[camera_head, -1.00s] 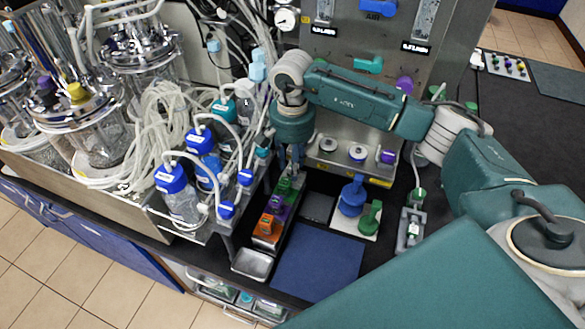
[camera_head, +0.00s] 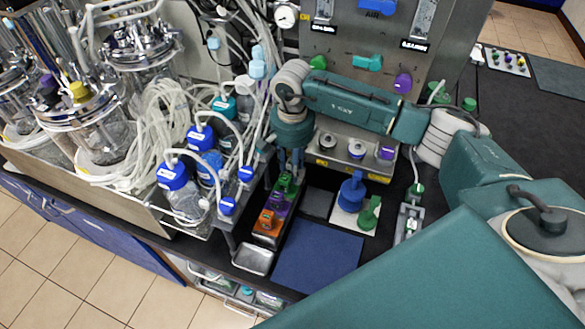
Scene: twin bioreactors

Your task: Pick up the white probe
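My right gripper (camera_head: 290,166) points down, with its fingertips over the far end of a narrow rack (camera_head: 262,238) holding a green, a purple and an orange block. The fingers are small and partly hidden, so I cannot tell whether they are open or whether they touch the green block (camera_head: 286,183). I cannot make out a white probe for sure. A small grey stand (camera_head: 408,222) at the right carries a green-capped piece (camera_head: 416,190) with a cable. My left gripper is not in view.
A blue mat (camera_head: 318,258) and a metal tray (camera_head: 253,260) lie in front. A white pad (camera_head: 368,220) holds blue and green pieces. Blue-capped bottles (camera_head: 186,200) and tubing crowd the left. The control panel (camera_head: 440,40) stands behind my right arm.

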